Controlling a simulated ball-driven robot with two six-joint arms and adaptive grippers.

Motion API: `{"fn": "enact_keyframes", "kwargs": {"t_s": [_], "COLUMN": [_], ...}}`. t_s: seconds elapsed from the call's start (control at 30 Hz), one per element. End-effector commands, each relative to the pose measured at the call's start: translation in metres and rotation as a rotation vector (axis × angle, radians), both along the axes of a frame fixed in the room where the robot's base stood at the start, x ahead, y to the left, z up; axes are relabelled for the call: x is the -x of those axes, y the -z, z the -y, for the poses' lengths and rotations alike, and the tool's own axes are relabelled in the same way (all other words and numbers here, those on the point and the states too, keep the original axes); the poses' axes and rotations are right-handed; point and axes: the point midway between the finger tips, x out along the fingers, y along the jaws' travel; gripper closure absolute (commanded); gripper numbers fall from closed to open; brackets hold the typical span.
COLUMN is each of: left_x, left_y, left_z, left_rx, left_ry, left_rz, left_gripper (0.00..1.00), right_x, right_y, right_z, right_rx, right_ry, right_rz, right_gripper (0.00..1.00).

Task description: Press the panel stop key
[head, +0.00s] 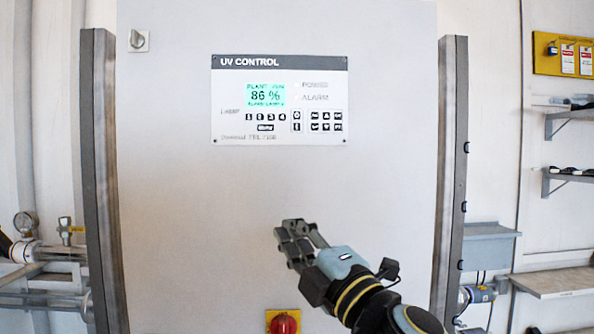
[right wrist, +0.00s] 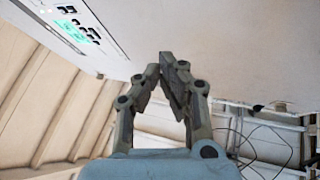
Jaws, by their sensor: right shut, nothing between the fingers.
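The UV control panel (head: 230,120) is mounted on the upper part of a light grey cabinet door. Its green display reads 86 %, with small dark keys in rows below and to the right. Which key is the stop key is too small to tell. The panel also shows tilted at the top left of the right wrist view (right wrist: 103,55). My right gripper (head: 290,232) is below the panel, apart from it, pointing up and left. Its fingers are shut and empty, also in the right wrist view (right wrist: 168,62). My left gripper is not in view.
A red emergency knob (head: 284,324) on a yellow plate is at the bottom of the cabinet door (head: 180,220). A rotary latch (head: 139,40) is at its upper left. Grey posts flank the door. Pipes with a gauge (head: 25,222) are at left, shelves (head: 570,178) at right.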

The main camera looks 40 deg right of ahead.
Motion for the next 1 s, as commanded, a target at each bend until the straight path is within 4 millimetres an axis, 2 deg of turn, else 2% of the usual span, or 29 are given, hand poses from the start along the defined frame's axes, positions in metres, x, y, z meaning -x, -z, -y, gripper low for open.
{"fn": "enact_keyframes", "kwargs": {"t_s": [0.03,0.1,0.2,0.33,0.4,0.5,0.83,1.0], "left_x": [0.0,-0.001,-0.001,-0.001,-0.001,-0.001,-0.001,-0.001], "left_y": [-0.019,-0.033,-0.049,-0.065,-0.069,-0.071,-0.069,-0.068], "left_z": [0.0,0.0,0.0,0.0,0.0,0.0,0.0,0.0], "left_rx": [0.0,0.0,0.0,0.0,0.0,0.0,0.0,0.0], "left_ry": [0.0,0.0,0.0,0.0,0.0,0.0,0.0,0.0], "left_rz": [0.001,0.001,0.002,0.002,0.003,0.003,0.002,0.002], "left_gripper": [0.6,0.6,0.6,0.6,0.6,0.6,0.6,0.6], "right_x": [0.006,0.015,0.026,0.035,0.038,0.039,0.038,0.029], "right_y": [-0.042,-0.083,-0.13,-0.168,-0.178,-0.182,-0.18,-0.18], "right_z": [-0.004,-0.008,-0.014,-0.018,-0.019,-0.019,-0.019,-0.014], "right_rx": [0.025,0.058,0.092,0.116,0.121,0.124,0.123,0.125], "right_ry": [-0.002,-0.003,-0.004,-0.005,-0.006,-0.006,-0.006,-0.007], "right_rz": [0.048,0.105,0.171,0.22,0.233,0.24,0.239,0.239], "right_gripper": [1.0,1.0,1.0,1.0,1.0,1.0,1.0,1.0]}}
